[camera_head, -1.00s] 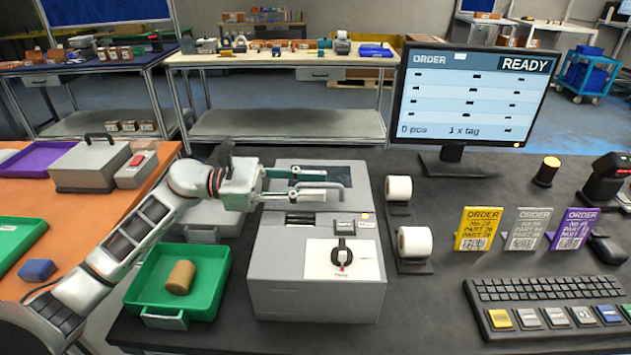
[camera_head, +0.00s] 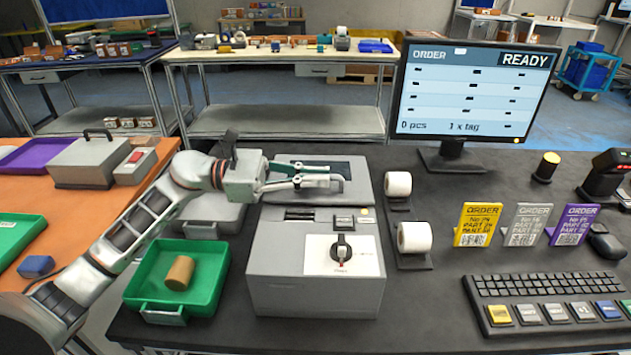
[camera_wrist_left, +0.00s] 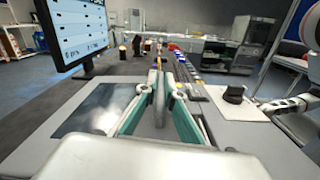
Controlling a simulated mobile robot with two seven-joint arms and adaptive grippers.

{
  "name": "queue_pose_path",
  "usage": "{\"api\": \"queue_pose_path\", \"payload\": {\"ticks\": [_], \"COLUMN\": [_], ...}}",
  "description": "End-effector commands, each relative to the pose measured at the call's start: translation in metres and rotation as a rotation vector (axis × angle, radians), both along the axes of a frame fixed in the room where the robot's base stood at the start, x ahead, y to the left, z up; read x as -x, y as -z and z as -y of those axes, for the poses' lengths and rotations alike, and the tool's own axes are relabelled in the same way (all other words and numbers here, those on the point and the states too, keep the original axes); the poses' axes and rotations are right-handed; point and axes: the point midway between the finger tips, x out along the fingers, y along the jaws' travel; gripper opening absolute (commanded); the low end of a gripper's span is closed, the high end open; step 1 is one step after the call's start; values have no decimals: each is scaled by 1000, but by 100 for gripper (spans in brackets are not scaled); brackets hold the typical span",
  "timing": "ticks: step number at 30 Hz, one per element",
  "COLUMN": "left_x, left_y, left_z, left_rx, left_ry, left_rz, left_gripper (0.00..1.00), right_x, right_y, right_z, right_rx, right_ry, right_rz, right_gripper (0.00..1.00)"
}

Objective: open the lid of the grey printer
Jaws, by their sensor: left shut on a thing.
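The grey printer (camera_head: 315,295) stands on the dark table, with a black knob (camera_head: 342,250) on a white plate on its front top. Its lid (camera_head: 362,196), with a dark window, is at the rear of the top and looks nearly flat; I cannot tell whether it is slightly raised. My left gripper (camera_head: 335,181) reaches in from the left over the lid and is shut on the lid's grey bar handle. In the left wrist view the handle (camera_wrist_left: 160,98) lies between the fingers, with the lid window (camera_wrist_left: 95,110) below. My right gripper is not seen.
A green tray (camera_head: 144,303) with a brown cylinder (camera_head: 180,272) stands left of the printer. Two white rolls (camera_head: 414,237) on holders stand close on the right.

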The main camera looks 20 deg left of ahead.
Motion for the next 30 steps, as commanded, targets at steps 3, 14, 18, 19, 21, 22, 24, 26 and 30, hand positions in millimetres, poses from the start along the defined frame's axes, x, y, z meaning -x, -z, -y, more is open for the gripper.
{"api": "queue_pose_path", "payload": {"ticks": [3, 14, 18, 19, 21, 22, 24, 26, 30], "left_x": [-5, -31, -46, -50, -58, -62, -71, -79, -98], "left_y": [-10, -58, -74, -77, -84, -86, -92, -96, -103], "left_z": [-2, -10, -14, -15, -17, -18, -21, -23, -29], "left_rx": [16, 105, 143, 151, 169, 177, 196, 212, 250], "left_ry": [-1, -3, -3, -3, -4, -4, -2, -2, -2], "left_rz": [-58, -361, -490, -518, -581, -608, -674, -728, -856], "left_gripper": [0, 0, 0, 0, 0, 0, 0, 0, 0], "right_x": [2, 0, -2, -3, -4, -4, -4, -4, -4], "right_y": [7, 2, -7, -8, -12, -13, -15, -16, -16], "right_z": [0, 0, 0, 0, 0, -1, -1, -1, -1], "right_rx": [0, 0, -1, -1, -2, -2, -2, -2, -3], "right_ry": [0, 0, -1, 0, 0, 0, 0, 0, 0], "right_rz": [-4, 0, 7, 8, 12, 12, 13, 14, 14], "right_gripper": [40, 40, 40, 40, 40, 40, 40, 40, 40]}}
